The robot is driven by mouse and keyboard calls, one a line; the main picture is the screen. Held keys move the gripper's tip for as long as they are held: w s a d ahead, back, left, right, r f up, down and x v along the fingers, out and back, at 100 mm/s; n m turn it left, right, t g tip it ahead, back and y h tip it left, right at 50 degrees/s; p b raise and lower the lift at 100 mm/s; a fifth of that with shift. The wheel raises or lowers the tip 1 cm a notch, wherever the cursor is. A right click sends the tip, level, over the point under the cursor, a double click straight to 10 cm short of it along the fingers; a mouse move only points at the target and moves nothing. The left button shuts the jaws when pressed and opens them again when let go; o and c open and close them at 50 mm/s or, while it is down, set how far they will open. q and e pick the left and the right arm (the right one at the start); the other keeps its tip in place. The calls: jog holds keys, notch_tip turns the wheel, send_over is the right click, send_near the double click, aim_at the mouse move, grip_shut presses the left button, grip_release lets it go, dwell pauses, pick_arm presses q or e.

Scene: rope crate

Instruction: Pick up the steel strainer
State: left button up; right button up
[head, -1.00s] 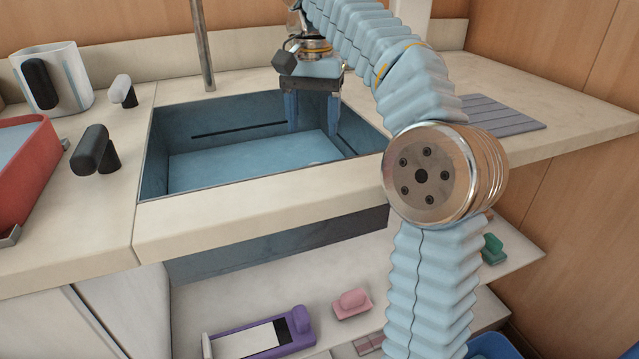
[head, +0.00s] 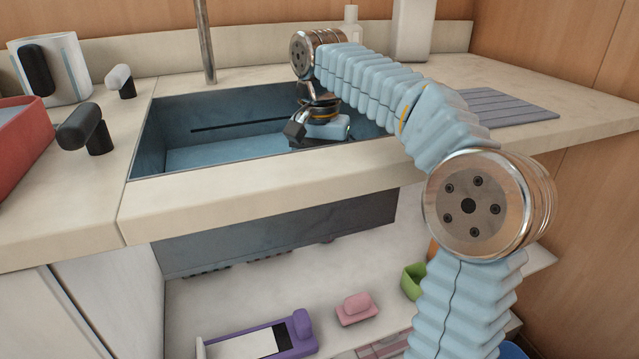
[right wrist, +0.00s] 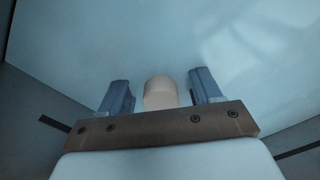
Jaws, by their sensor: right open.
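No steel strainer can be made out clearly in either view. My right gripper (head: 322,130) is down inside the sink (head: 160,125), toward its right side; the sink's front rim hides its fingers in the head view. In the right wrist view the fingers (right wrist: 160,80) are open and apart. A pale beige, round-ended object (right wrist: 161,93) shows between them; I cannot tell what it is or whether they touch it. Beyond lies the pale blue sink floor (right wrist: 130,40). My left gripper is in neither view.
A faucet pipe (head: 204,45) rises behind the sink. Black-handled fittings (head: 85,128) and a red tray (head: 25,150) stand at left. A grey ribbed mat (head: 505,105) lies at right. Below the counter are a purple item (head: 300,325), a pink block (head: 356,308) and a green cup (head: 413,282).

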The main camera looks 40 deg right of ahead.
jog(key=shift+c, duration=0.4)
grip_shut()
